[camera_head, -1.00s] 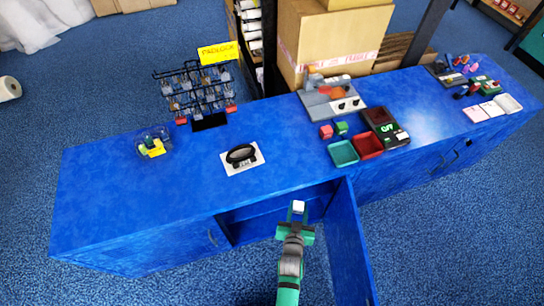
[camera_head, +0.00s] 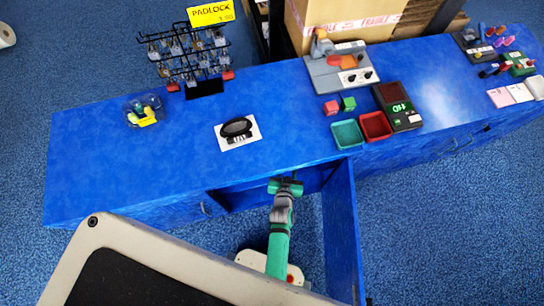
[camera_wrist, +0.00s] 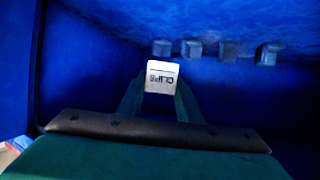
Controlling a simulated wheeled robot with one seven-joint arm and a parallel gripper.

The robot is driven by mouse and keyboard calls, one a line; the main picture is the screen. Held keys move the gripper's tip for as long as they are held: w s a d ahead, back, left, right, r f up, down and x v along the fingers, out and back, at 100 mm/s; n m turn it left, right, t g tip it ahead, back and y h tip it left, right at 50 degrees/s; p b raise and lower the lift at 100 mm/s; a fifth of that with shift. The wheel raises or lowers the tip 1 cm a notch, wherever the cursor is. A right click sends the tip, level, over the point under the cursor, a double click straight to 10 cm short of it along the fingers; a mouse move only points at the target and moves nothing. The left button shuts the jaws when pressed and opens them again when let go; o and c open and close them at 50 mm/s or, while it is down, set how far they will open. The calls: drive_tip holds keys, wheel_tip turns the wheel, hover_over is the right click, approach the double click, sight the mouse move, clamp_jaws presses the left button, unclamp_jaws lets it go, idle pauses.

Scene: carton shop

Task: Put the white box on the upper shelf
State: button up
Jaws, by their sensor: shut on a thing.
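The white box (camera_wrist: 161,77), with "CLIPS" printed on it, is held between the fingers of my gripper (camera_wrist: 160,92) in the wrist view. It is inside the blue cabinet, with dark blue walls around it. In the head view my gripper (camera_head: 286,186) reaches into the open cabinet (camera_head: 240,196) under the counter, and the box is hidden there. Which shelf level the box is at, and whether it touches a surface, I cannot tell.
The open cabinet door (camera_head: 343,230) stands just right of my arm. Several small grey blocks (camera_wrist: 229,49) are in a row beyond the box. The blue counter top (camera_head: 285,120) above carries a padlock rack (camera_head: 188,55), trays (camera_head: 347,134) and a scale (camera_head: 398,107).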

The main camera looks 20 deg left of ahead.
drive_tip(key=a+f, duration=0.2)
drive_tip(key=a, duration=0.1)
drive_tip(key=w+a+f, duration=0.1)
drive_tip(key=a+f, duration=0.2)
drive_tip(key=shift+w+f, duration=0.2)
drive_tip(key=shift+a+f, duration=0.7)
drive_tip(key=shift+f, duration=0.1)
drive_tip(key=shift+a+f, duration=0.1)
drive_tip(key=shift+f, duration=1.5)
drive_tip(key=shift+f, duration=0.1)
drive_tip(key=o, duration=1)
drive_tip(key=shift+o, duration=0.2)
